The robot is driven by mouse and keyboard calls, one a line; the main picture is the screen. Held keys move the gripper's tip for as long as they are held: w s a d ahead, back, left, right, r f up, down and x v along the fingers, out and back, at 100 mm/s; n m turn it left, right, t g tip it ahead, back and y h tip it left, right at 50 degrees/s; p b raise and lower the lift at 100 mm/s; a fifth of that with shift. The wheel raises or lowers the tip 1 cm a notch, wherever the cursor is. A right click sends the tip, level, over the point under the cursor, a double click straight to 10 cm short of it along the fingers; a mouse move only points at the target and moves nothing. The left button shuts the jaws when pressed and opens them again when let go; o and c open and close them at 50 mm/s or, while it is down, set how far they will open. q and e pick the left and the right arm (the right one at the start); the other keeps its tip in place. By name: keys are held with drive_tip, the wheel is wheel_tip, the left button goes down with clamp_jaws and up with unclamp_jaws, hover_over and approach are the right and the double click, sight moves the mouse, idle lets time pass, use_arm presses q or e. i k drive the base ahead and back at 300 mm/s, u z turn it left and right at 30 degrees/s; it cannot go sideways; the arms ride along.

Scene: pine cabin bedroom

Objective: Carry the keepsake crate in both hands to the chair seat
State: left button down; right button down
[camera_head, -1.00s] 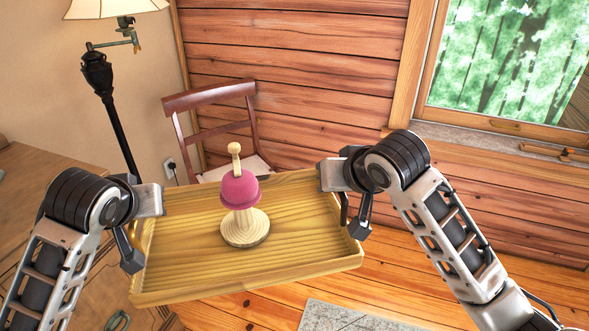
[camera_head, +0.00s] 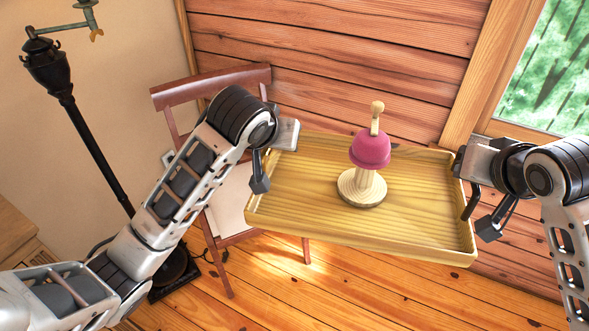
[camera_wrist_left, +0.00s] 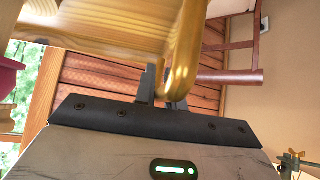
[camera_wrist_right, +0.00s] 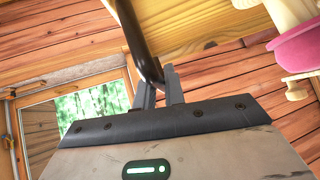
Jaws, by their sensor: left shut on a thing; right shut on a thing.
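The keepsake crate (camera_head: 300,222) is a shallow yellow wooden tray with low walls. A pink dome with a wooden handle (camera_head: 370,148) stands upright in it on a round pale wooden base (camera_head: 362,190). My left gripper (camera_head: 268,165) is shut on the crate's left side; the left wrist view shows its fingers at a handle (camera_wrist_left: 187,50). My right gripper (camera_head: 470,190) is shut on the right side, at a dark handle (camera_wrist_right: 138,38). The chair (camera_head: 212,86) is reddish-brown with a pale seat (camera_head: 232,205). The crate and left arm partly hide the chair.
A black floor lamp (camera_head: 85,140) stands left of the chair. A plank wall (camera_head: 330,50) is behind the chair, with a window (camera_head: 550,80) at right. A wooden furniture edge (camera_head: 15,235) shows at far left. The plank floor (camera_head: 330,285) in front is clear.

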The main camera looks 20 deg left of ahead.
sight(245, 189)
drive_tip(key=u, duration=0.35)
drive_tip(key=i, duration=1.35)
drive_tip(key=u, duration=0.85)
drive_tip(key=i, duration=0.25)
drive_tip(key=u, duration=0.15)
